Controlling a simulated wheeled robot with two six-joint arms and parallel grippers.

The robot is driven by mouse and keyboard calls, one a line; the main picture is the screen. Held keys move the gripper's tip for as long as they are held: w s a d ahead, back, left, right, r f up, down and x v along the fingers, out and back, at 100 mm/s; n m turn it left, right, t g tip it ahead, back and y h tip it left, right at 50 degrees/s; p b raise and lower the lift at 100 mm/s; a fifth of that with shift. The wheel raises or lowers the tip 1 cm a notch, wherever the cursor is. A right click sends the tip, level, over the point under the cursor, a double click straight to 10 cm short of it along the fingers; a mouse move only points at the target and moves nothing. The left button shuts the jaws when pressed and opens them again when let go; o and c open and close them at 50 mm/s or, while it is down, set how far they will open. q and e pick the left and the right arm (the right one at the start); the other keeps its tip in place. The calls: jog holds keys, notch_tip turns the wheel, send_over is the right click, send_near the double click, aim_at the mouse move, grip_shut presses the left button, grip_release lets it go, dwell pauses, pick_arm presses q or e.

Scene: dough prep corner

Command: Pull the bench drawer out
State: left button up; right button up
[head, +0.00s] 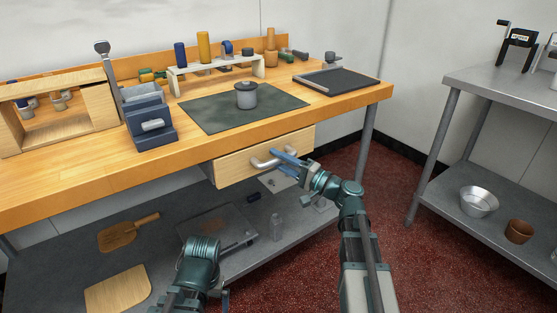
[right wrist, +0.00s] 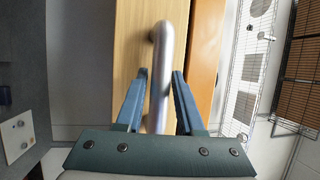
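The bench drawer (head: 236,170) has a light wooden front under the right part of the bench top. I cannot tell whether it is slightly out or flush. Its curved silver handle (head: 262,162) shows on the front. My right gripper (head: 279,158) is at the handle's right part. In the right wrist view the handle bar (right wrist: 161,85) runs between the two blue fingers, with narrow gaps beside it, so the gripper (right wrist: 160,73) looks open around it. My left arm shows at the bottom of the head view; its gripper is not visible.
A lower shelf (head: 60,255) carries boards. A metal table (head: 480,82) stands at right. Red floor is clear between.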

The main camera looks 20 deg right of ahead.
grip_shut()
dwell(1.1)
